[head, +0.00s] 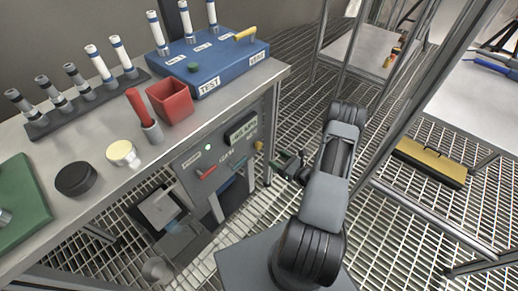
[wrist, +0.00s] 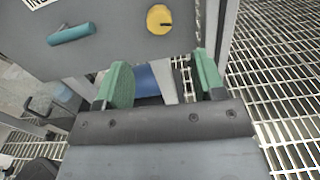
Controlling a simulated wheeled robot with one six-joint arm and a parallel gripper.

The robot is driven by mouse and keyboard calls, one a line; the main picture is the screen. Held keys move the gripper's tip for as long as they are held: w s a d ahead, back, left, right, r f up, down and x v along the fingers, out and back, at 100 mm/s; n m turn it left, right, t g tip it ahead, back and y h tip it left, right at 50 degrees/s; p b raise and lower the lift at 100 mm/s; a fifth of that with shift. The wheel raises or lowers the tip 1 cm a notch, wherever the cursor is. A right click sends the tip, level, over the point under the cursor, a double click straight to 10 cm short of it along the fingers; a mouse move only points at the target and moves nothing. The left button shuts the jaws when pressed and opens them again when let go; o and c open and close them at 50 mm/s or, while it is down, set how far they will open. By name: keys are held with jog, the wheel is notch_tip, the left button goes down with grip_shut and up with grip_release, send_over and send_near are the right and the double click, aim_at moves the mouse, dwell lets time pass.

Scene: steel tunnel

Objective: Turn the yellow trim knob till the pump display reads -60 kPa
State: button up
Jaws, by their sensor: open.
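The yellow trim knob (head: 258,146) is on the right end of the grey front panel, below the bench top. In the wrist view the knob (wrist: 159,19) is round with a dark slot or pointer mark toward its right side. My gripper (head: 287,163) is near the knob, to its lower right in the head view. In the wrist view its green fingers (wrist: 163,80) are apart and empty, with the knob beyond them and not between them. The pump display (head: 241,130) is a dark window with greenish characters, too small to read surely.
The panel also has a red lever (head: 207,173), a lit green lamp (head: 208,147) and, in the wrist view, a teal handle (wrist: 71,34). Above stand a red box (head: 170,101) and a blue test block (head: 214,72). Open grating floor lies right of the panel.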

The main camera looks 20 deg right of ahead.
aim_at(260, 148)
jog(key=b+x, duration=0.2)
jog(key=x, duration=0.8)
jog(key=shift+w+a, duration=0.2)
jog(key=shift+w, duration=0.05)
